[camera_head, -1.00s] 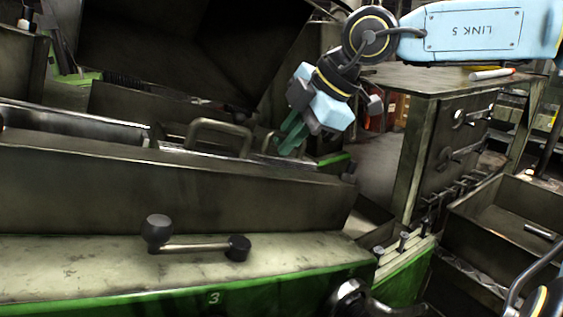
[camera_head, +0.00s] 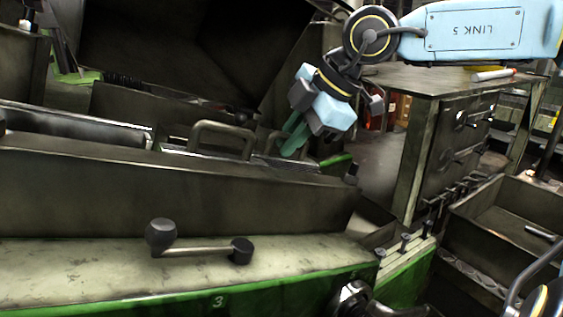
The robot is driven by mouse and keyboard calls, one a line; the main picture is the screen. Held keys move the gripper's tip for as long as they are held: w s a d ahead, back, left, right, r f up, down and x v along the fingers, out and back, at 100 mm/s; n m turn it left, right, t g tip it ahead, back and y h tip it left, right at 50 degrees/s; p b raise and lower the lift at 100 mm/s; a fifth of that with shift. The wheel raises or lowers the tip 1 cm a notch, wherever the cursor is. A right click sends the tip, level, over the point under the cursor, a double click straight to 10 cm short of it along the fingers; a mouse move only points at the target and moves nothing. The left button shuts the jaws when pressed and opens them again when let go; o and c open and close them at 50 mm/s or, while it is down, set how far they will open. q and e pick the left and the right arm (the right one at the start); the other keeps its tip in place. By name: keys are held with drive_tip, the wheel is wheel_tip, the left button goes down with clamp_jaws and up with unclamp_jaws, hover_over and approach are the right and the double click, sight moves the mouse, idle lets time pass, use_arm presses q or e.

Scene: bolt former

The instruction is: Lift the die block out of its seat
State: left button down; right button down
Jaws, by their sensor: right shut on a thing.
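My right gripper (camera_head: 292,140) reaches down from the upper right, with its teal fingers low behind the machine's front wall. The bolt former (camera_head: 170,190) is a dark grey trough-like machine with a green base. A bent metal handle (camera_head: 222,128) stands just left of the gripper, apart from the fingers.
A crank with black knobs (camera_head: 200,251) sits on the front ledge. A steel cabinet table (camera_head: 440,84) with a marker (camera_head: 493,74) stands at right. An open metal bin (camera_head: 505,215) is at lower right. The big dark lid (camera_head: 180,50) rises behind the gripper.

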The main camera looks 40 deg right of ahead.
drive_tip(key=shift+d+r+p, duration=0.3)
drive_tip(key=shift+r+p, duration=0.05)
drive_tip(key=shift+r, duration=0.55)
drive_tip(key=shift+d+r+p, duration=0.3)
drive_tip(key=shift+r+p, duration=0.05)
drive_tip(key=shift+r, duration=0.55)
drive_tip(key=shift+d+r+p, duration=0.3)
drive_tip(key=shift+r+p, duration=0.1)
drive_tip(key=shift+r, duration=0.25)
drive_tip(key=shift+d+r+p, duration=0.25)
drive_tip(key=shift+r+p, duration=0.1)
drive_tip(key=shift+r, duration=0.25)
drive_tip(key=s+a+r+n+h+b, duration=0.1)
drive_tip(key=s+r+h, duration=0.3)
drive_tip(key=s, duration=0.6)
drive_tip(key=shift+r, duration=0.45)
drive_tip(key=shift+f+b, duration=0.15)
drive_tip(key=shift+b, duration=0.25)
